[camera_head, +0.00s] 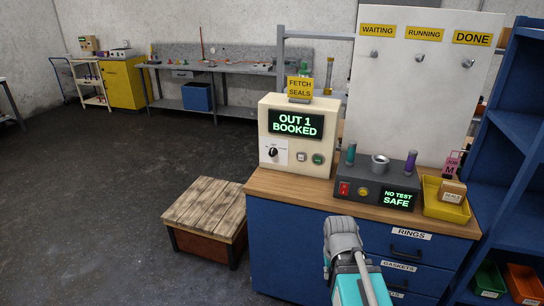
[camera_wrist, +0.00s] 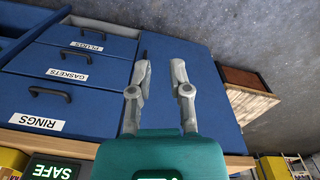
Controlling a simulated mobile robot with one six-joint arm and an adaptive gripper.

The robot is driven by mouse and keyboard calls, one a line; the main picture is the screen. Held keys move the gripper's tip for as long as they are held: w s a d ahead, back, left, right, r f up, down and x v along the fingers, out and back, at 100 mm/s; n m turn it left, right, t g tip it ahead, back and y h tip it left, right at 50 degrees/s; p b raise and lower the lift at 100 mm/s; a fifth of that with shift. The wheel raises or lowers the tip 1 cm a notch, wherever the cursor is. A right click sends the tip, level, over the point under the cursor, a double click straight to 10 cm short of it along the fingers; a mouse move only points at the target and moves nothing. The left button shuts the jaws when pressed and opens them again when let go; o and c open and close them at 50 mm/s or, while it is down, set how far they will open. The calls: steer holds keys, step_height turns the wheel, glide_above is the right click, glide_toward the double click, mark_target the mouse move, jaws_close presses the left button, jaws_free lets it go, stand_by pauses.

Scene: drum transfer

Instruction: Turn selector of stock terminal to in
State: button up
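The stock terminal (camera_head: 290,180) is a cream box at the left end of the blue cabinet's wooden top. Its screen reads "OUT 1 BOOKED". The selector (camera_head: 272,152) is a black knob on a white plate at its lower left; its exact pointing is too small to tell. Two push buttons sit to the selector's right. My gripper (camera_wrist: 161,68) shows in the wrist view with its two grey fingers apart and nothing between them. It is in front of the drawers, away from the terminal. In the head view my arm is low in front of the cabinet; the fingertips cannot be made out.
A dark test unit (camera_head: 375,190) reading "NO TEST SAFE" and a yellow tray (camera_head: 446,208) stand right of the terminal. A "FETCH SEALS" sign (camera_head: 299,86) is above the terminal. A wooden-topped crate (camera_head: 205,208) stands left of the cabinet. Blue shelving (camera_head: 515,130) is at the right.

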steer(key=o, duration=0.7)
steer(key=shift+m+t+h, duration=0.3)
steer(key=shift+t+h, duration=0.3)
steer(key=shift+h, duration=0.3)
steer(key=w, duration=0.2)
steer(key=w+b, duration=0.1)
steer(key=w+f, duration=0.1)
steer(key=w, duration=0.1)
steer(key=shift+w+d, duration=0.3)
steer(key=shift+d, duration=0.05)
steer(key=shift+c, duration=0.2)
steer(key=w+t+h+b, duration=0.1)
steer(key=w+h+b, duration=0.1)
steer(key=w, duration=0.4)
steer(key=n+t+h+b, duration=0.2)
steer(key=n+t+b, duration=0.35)
steer(key=t, duration=0.85)
glide_toward(272, 155)
steer(key=s, duration=0.1)
steer(key=s+m, duration=0.1)
steer(key=s+a+b, duration=0.1)
steer(key=shift+f+m, duration=0.25)
steer(key=shift+f, duration=0.1)
steer(key=shift+a+r+t, duration=0.15)
steer(key=shift+t, duration=0.15)
steer(key=x, duration=1.3)
steer(key=shift+w+d, duration=0.3)
